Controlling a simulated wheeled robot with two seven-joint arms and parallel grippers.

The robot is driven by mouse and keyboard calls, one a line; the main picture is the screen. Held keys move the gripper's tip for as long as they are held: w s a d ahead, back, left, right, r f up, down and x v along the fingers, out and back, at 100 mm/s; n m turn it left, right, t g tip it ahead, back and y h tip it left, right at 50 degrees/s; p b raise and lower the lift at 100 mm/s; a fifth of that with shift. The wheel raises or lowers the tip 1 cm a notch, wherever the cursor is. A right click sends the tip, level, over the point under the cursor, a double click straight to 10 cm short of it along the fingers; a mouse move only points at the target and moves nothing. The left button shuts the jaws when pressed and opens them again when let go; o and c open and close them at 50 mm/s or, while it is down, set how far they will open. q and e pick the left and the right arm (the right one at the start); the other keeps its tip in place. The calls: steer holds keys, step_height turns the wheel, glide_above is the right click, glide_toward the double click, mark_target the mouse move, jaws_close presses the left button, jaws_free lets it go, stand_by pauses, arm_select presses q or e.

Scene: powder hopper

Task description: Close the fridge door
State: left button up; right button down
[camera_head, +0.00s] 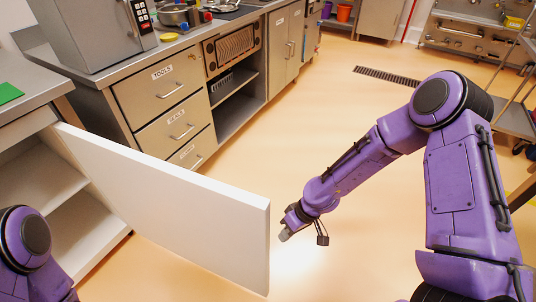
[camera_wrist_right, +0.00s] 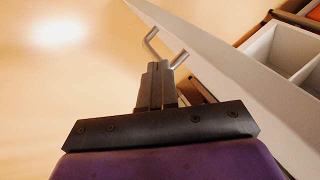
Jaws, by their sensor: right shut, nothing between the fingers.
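The fridge door (camera_head: 185,205) is a white panel standing wide open in the head view, reaching from the cabinet at the left toward the middle of the floor. The fridge (camera_head: 70,218) is open, with white shelves showing inside. My right gripper (camera_head: 285,236) is shut and empty, just right of the door's free edge. In the right wrist view the closed fingers (camera_wrist_right: 156,82) lie close to the door (camera_wrist_right: 225,75) and its bar handle (camera_wrist_right: 165,48); whether they touch, I cannot tell. My left arm shows at the lower left; its gripper is out of view.
A drawer unit (camera_head: 165,98) with labelled drawers stands behind the door. A counter with a grey appliance (camera_head: 85,32) and a pot (camera_head: 174,14) is above it. The floor (camera_head: 330,150) between the door and my right arm is clear. A metal rack (camera_head: 515,120) stands at the right.

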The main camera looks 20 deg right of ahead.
mark_target(268, 203)
steer(key=w+d+r+n+g+y+p, duration=0.1)
steer(key=w+r+n+p, duration=0.15)
steer(key=r, duration=0.55)
steer(key=w+d+r+n+p, duration=0.1)
steer(key=r+n+p, duration=0.2)
steer(key=r, duration=0.6)
steer(key=w+d+r+n+g+y+p, duration=0.1)
steer(key=w+d+r+n+p, duration=0.15)
steer(key=r, duration=0.55)
arm_select(q)
step_height(268, 203, up, 14)
steer(key=p, duration=0.1)
steer(key=shift+f, duration=0.2)
arm_select(e)
steer(key=s+a+f, duration=0.1)
steer(key=a+f, duration=0.1)
steer(key=a, duration=0.1)
steer(key=s+a+f, duration=0.2)
steer(key=a+f, duration=0.1)
steer(key=s+a+f, duration=0.1)
steer(key=a+f, duration=0.2)
steer(key=shift+s+a, duration=0.15)
steer(key=shift+a, duration=0.1)
steer(key=shift+a, duration=0.1)
